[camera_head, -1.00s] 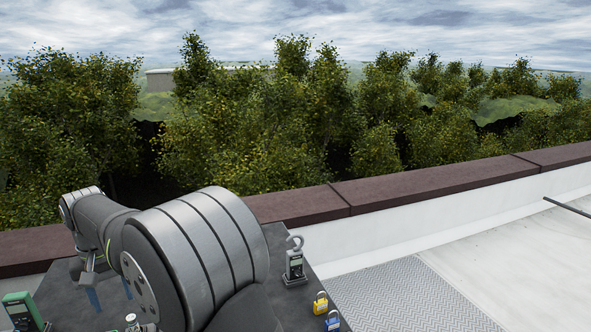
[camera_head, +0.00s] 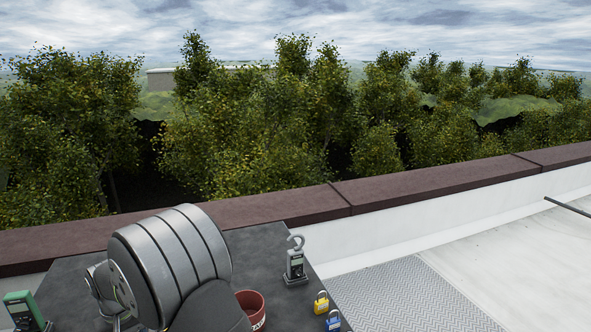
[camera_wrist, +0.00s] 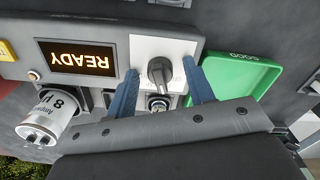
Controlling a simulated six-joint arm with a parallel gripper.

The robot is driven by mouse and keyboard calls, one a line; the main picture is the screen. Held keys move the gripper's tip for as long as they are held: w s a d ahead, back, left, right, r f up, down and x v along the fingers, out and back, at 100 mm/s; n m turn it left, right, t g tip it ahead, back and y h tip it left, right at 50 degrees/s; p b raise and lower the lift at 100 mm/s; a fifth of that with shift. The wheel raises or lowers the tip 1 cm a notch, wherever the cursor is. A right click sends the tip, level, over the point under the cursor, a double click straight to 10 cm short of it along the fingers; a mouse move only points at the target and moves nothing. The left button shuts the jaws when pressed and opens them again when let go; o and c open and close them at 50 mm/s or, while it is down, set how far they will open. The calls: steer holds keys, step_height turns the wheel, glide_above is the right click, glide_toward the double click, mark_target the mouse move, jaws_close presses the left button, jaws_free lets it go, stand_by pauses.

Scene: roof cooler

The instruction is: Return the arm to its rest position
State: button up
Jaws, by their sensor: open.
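My gripper (camera_wrist: 160,68) shows in the wrist view with its two blue fingers spread and nothing held between them. A dark rotary knob (camera_wrist: 160,72) on a white plate appears between the fingertips in that picture; I cannot tell the distance to it. My arm (camera_head: 172,262) is folded low at the left of the head view, over the dark table (camera_head: 75,285). The arm hides part of the tabletop, and the fingers cannot be made out in the head view.
An amber READY display (camera_wrist: 77,58), a silver cylinder (camera_wrist: 47,115) and a green tray (camera_wrist: 238,78) surround the fingers. A red cup (camera_head: 252,306), a hooked meter (camera_head: 295,265), a green meter (camera_head: 22,312), a yellow padlock (camera_head: 321,303) and a blue padlock (camera_head: 333,321) are nearby.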

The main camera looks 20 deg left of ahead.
steer(key=n, duration=0.3)
steer(key=shift+r, duration=0.15)
steer(key=n, duration=0.4)
step_height(320, 180, up, 11)
steer(key=shift+f+n, duration=0.2)
steer(key=shift+n, duration=0.1)
steer(key=o, duration=1.1)
steer(key=shift+o, duration=0.2)
steer(key=w+d+r+m, duration=1.2)
steer(key=w+d, duration=0.1)
steer(key=d, duration=0.1)
step_height(320, 180, down, 9)
steer(key=shift+w+f, duration=0.15)
